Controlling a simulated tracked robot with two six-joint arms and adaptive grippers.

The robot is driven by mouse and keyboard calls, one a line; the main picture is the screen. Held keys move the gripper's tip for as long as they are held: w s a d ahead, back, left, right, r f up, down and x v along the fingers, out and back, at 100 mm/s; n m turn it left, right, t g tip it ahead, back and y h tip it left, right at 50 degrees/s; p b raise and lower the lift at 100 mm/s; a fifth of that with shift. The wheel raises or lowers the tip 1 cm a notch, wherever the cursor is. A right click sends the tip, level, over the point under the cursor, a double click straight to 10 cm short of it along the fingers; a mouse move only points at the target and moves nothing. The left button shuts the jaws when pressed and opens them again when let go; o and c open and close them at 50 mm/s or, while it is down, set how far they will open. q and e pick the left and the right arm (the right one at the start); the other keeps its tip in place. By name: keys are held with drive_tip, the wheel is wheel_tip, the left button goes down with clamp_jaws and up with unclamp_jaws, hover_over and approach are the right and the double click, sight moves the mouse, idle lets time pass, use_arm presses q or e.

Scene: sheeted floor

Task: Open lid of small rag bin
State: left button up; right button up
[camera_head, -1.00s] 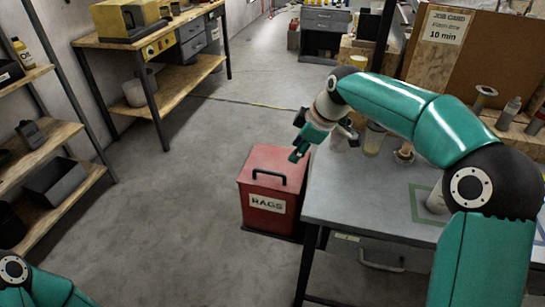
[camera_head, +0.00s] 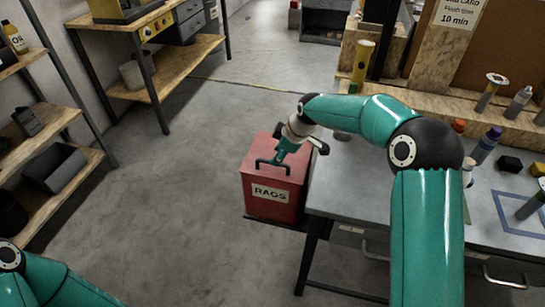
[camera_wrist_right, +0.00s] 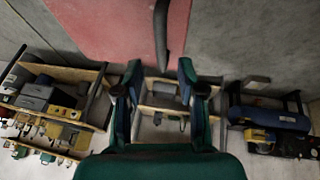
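The red rag bin (camera_head: 270,208), with a white RAGS label, stands on the floor left of the workbench. Its lid (camera_head: 290,176) looks closed and bears a black bar handle (camera_head: 260,166). My right gripper (camera_head: 280,158) is over the lid, close to the handle. In the right wrist view, the right gripper (camera_wrist_right: 160,72) has its fingers spread, with the black handle (camera_wrist_right: 162,30) in line with the gap between them; contact cannot be told. The red lid (camera_wrist_right: 110,25) fills the upper middle there. My left gripper is out of view; only part of its arm shows at lower left.
The grey workbench (camera_head: 345,190) stands right beside the bin, under my right arm, with bottles and small items on it. Wooden shelves (camera_head: 45,145) and a wooden bench (camera_head: 180,62) line the left. The floor between is clear.

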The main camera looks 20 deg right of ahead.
drive_tip(key=shift+x, duration=1.95)
clamp_jaws()
drive_tip(key=shift+r, duration=0.1)
